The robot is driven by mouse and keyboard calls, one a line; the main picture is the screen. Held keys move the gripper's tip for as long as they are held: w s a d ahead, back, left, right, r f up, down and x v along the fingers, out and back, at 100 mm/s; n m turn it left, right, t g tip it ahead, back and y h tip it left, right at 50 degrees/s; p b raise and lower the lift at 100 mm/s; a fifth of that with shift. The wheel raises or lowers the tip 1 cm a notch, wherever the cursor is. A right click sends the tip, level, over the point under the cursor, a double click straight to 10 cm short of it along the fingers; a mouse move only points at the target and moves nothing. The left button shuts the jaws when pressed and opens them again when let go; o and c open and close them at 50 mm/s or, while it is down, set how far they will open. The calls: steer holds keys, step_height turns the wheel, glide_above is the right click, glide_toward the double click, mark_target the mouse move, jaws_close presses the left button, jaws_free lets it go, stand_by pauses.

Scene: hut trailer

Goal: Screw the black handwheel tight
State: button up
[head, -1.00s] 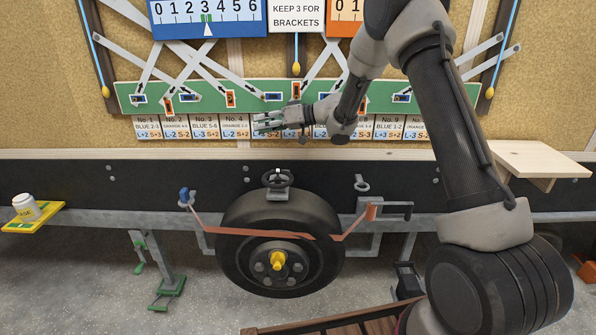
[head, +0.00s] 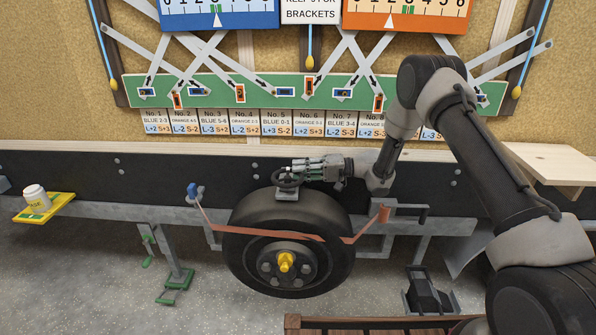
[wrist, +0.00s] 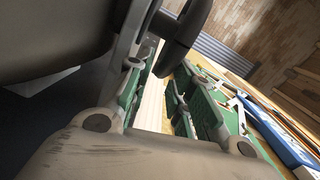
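The black handwheel (head: 283,181) sits on a grey mount above the tyre (head: 262,209). Its right part is overlapped by my gripper (head: 298,168) in the head view. My gripper reaches in from the right, level with the handwheel. In the wrist view, the green-padded fingers of my gripper (wrist: 158,95) stand apart with a clear gap. A dark curved rim (wrist: 187,35), apparently the handwheel's, shows just past the fingertips near the gap. I cannot tell whether the fingers touch it.
An orange-brown strap (head: 262,235) crosses the tyre, which has a yellow hub nut (head: 286,261). A green board (head: 205,90) with grey crossed strips hangs behind. A yellow shelf (head: 45,206) with a white jar (head: 36,197) is at left. A wooden shelf (head: 548,163) juts out at right.

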steer(key=shift+a, duration=0.75)
jaws_close()
steer(key=shift+s+f, duration=0.1)
